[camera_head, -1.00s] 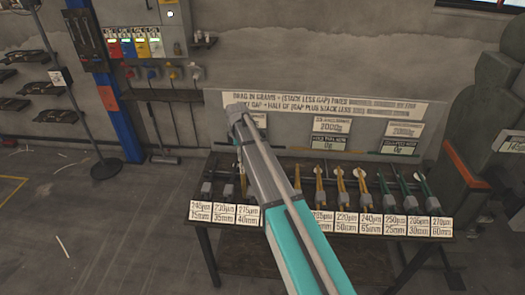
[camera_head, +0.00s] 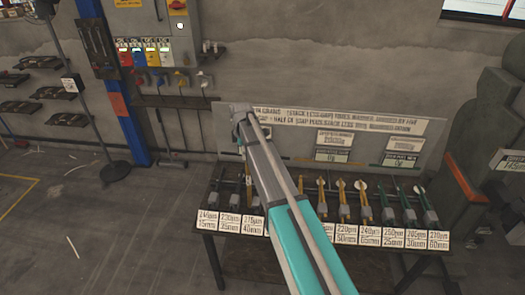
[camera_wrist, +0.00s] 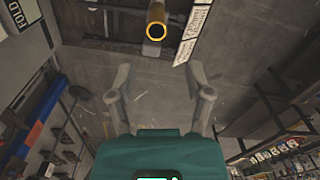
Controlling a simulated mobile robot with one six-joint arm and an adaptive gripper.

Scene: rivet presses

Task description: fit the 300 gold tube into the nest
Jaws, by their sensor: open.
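In the wrist view a gold tube (camera_wrist: 156,13) shows end-on at the top, with a bright ring at its open end. My gripper (camera_wrist: 161,72) is open, its two fingers wide apart and empty. The tube's end lies beyond the fingertips, apart from them. In the head view several gold tubes (camera_head: 342,198) stand on the bench rack, between dark ones and green ones (camera_head: 408,200). My arm crosses the rack and hides part of it; my gripper does not show there. I cannot read a 300 label or make out the nest.
White label cards (camera_head: 345,235) line the bench's front edge. A sign board (camera_head: 335,120) stands behind the rack. A dark machine (camera_head: 492,130) stands at the right, a blue post (camera_head: 130,110) at the left. The floor at left is mostly clear.

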